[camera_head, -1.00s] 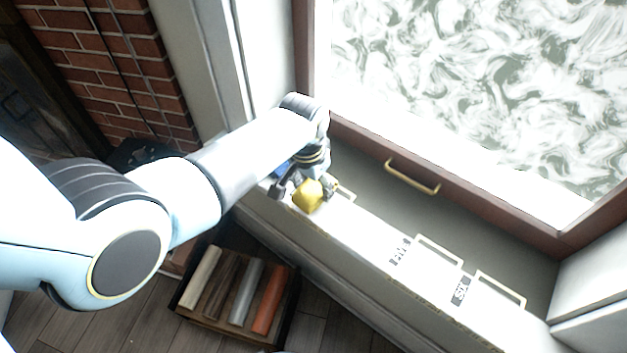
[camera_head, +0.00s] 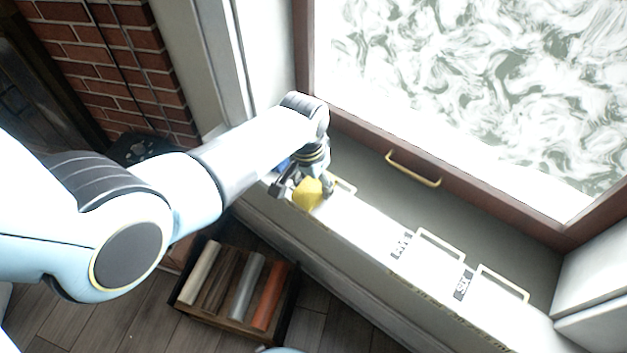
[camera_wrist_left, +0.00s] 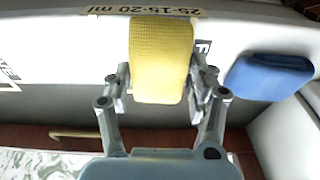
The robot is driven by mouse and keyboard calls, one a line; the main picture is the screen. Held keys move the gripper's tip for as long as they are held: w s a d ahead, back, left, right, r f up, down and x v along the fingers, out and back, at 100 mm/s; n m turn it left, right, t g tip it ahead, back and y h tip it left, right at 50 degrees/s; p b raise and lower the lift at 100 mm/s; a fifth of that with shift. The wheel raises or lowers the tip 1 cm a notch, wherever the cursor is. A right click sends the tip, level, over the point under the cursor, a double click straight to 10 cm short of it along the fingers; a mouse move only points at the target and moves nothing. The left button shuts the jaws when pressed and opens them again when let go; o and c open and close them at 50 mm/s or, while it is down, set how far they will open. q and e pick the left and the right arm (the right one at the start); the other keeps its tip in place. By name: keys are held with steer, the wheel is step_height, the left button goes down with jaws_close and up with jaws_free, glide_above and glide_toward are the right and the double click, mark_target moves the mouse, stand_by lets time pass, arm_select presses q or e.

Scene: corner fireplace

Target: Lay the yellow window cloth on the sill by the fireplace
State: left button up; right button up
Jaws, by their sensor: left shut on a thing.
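The yellow cloth (camera_head: 307,194) is a folded pad with a waffle texture. It is at the left end of the window sill (camera_head: 368,229) in the head view. In the left wrist view the cloth (camera_wrist_left: 161,55) stands between the two fingers of my left gripper (camera_wrist_left: 161,88), which is shut on it. In the head view my left gripper (camera_head: 304,187) partly covers the cloth. I cannot tell whether the cloth touches the sill. My right gripper is not in view.
A blue folded cloth (camera_wrist_left: 268,76) lies close beside the gripper. Pale outlined rectangles with labels (camera_head: 440,246) mark the sill to the right. The window frame has a brass handle (camera_head: 413,170). A box of several coloured rolls (camera_head: 233,290) sits on the floor below.

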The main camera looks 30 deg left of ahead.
arm_select(q)
steer(key=shift+f+b, duration=0.35)
steer(key=shift+f, duration=0.1)
steer(key=o, duration=1.2)
step_height(320, 180, up, 12)
steer(key=s, duration=0.2)
steer(key=shift+n+g+y, duration=0.4)
steer(key=shift+n+g, duration=0.1)
steer(key=shift+n, duration=0.2)
steer(key=shift+s+a+f+b, duration=1.3)
steer(key=shift+s+f+b, duration=0.2)
steer(key=shift+s+f, duration=5.4)
steer(key=shift+s+a+f+b, duration=1.35)
steer(key=shift+s+f+b, duration=0.15)
steer(key=shift+s+f, duration=5.4)
steer(key=shift+s+a+f+b, duration=1.3)
steer(key=shift+s+f+b, duration=0.2)
steer(key=shift+s+f, duration=5.4)
